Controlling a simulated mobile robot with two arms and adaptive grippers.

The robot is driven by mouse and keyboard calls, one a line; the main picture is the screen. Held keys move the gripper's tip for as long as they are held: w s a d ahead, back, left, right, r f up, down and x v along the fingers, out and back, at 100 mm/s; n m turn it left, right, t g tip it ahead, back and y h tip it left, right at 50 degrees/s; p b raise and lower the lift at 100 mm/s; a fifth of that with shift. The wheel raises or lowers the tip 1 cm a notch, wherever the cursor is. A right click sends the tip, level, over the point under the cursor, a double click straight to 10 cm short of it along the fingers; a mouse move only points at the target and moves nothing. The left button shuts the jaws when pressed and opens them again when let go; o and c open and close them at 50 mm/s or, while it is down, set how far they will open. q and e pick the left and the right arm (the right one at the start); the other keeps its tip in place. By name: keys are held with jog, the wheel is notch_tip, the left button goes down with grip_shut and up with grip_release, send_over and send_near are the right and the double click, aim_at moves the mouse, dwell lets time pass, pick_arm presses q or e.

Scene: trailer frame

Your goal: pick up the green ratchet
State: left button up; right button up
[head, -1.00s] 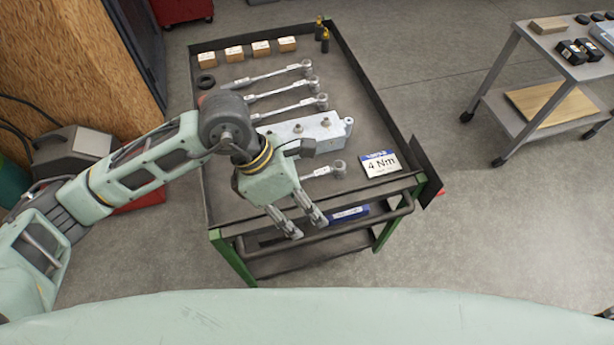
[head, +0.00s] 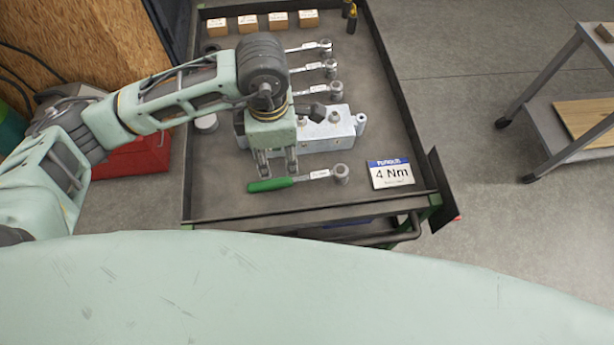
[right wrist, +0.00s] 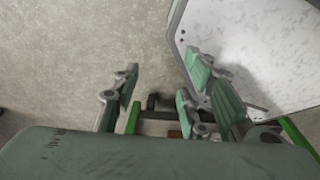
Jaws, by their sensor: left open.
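The green ratchet (head: 271,185) has a green handle and a silver shaft and head. It lies flat near the front of the cart top (head: 225,205), handle to the left and head to the right. My left gripper (head: 277,175) is open, fingers pointing toward the handle just above or at it. I cannot tell whether the fingers touch it. My right gripper (right wrist: 160,95) shows in the right wrist view, its fingers apart with nothing between them. It is not in the head view.
A grey metal block (head: 322,138) stands behind the ratchet. A "4 Nm" card (head: 390,173) lies to its right. Several other ratchets (head: 320,68) and wooden blocks (head: 279,20) lie farther back. The cart has a raised rim (head: 400,90). A second cart (head: 548,115) stands at the right.

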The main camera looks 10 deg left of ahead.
aim_at(284, 180)
pick_arm(q)
jog(key=f+b, duration=0.1)
jog(key=f, duration=0.1)
jog(key=f+b, duration=0.1)
jog(key=f, duration=0.1)
jog(key=shift+w+d+b, duration=0.2)
jog(key=shift+w+b, duration=0.05)
jog(key=shift+b, duration=0.1)
jog(key=shift+f, duration=0.15)
notch_tip(284, 180, down, 2)
jog(key=shift+s+f+p, duration=0.1)
jog(key=shift+p, duration=0.25)
notch_tip(284, 180, down, 5)
jog(key=shift+s+d+r+p, duration=0.1)
jog(key=shift+d+r+p, duration=0.1)
jog(key=shift+p, duration=0.55)
jog(key=shift+f, duration=0.3)
jog(key=shift+a, duration=0.1)
jog(key=c, duration=1)
grip_shut()
pick_arm(e)
jog(key=shift+s+a+f, duration=0.65)
jog(key=shift+s+f, duration=0.1)
jog(key=shift+f, duration=0.1)
